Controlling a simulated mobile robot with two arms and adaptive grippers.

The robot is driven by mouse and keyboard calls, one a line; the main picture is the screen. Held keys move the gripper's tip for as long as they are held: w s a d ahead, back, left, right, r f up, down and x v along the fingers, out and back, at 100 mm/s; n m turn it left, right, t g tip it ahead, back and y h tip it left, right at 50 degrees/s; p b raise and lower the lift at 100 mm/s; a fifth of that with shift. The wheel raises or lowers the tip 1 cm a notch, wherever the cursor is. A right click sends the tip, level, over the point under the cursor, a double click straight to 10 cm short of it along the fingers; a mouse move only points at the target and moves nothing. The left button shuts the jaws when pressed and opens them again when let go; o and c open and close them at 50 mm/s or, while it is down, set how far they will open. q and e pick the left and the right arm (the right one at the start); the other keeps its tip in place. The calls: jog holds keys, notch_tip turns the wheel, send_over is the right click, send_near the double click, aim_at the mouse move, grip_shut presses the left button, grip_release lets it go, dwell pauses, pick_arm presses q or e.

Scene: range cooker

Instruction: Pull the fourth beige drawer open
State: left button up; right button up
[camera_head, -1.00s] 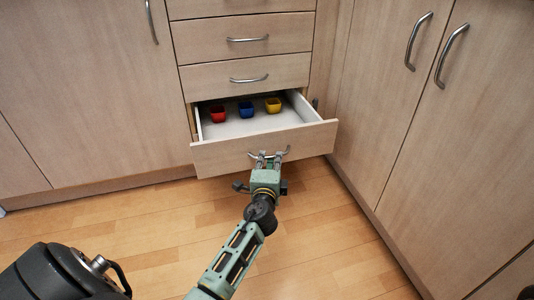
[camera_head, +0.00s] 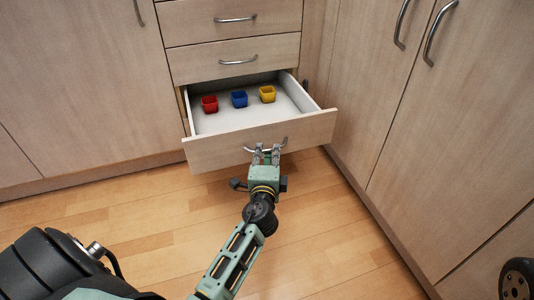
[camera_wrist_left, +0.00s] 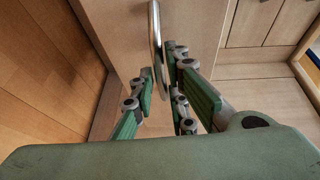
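The beige drawer (camera_head: 220,152) below the other drawers in the stack is pulled well out, and its white inside shows. Its curved metal handle (camera_head: 283,143) is on the front panel. My left gripper (camera_head: 266,150) is at the handle, with two fingers showing over it in the head view. In the left wrist view the handle (camera_wrist_left: 154,35) runs between the opposed fingers of the left gripper (camera_wrist_left: 157,75), which are closed around it. The exact contact is hard to see. My right gripper is not in view.
A red cup (camera_head: 209,104), a blue cup (camera_head: 239,99) and a yellow cup (camera_head: 267,94) stand in the drawer. A closed drawer (camera_head: 285,55) is above. A cabinet door (camera_head: 375,80) stands close on the right. The wooden floor (camera_head: 310,230) in front is clear.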

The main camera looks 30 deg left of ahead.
pick_arm(q)
jog(key=shift+o, duration=1.1)
jog(key=v, duration=1.2)
jog(key=shift+r, duration=0.1)
